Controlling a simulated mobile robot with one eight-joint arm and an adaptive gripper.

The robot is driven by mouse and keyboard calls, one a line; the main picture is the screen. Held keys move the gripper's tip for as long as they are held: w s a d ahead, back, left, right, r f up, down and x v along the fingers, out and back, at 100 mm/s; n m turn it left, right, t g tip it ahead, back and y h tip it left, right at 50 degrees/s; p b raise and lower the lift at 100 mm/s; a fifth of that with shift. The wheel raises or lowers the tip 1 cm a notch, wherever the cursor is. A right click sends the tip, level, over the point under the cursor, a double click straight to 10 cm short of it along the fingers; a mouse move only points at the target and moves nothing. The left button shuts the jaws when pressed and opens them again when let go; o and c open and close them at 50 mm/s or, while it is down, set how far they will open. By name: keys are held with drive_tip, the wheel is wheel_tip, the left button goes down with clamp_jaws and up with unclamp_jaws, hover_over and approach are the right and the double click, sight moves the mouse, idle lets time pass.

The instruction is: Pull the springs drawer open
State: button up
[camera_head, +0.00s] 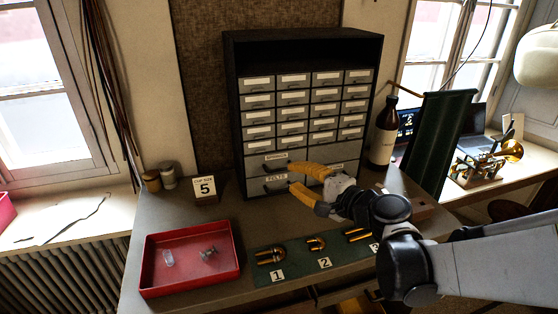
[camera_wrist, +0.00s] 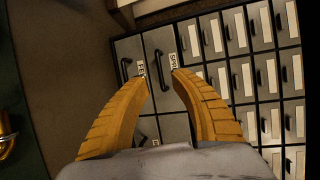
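The springs drawer (camera_head: 255,161) is the upper of two wide grey drawers at the lower left of the cabinet. It looks shut. In the wrist view the springs drawer (camera_wrist: 158,42) appears turned sideways, with its dark handle (camera_wrist: 159,68) and a partly hidden label. My gripper (camera_head: 289,177) has yellow fingers and is in front of the wide drawers. In the wrist view my gripper (camera_wrist: 160,74) is open, and the springs handle shows between its fingertips. I cannot tell whether the fingers touch it. The felts drawer (camera_wrist: 128,46), with its own handle, is beside it.
The cabinet (camera_head: 232,120) holds many small labelled drawers above. A red tray (camera_head: 190,290) with small parts and a green mat (camera_head: 295,274) with brass pieces lie on the bench in front. A brown bottle (camera_head: 384,140) stands to the right. A "5" sign (camera_head: 205,188) stands to the left.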

sight(280, 170)
drive_tip(key=x, duration=0.6)
drive_tip(key=shift+w+a+b, duration=0.15)
drive_tip(key=shift+b, duration=0.2)
clamp_jaws()
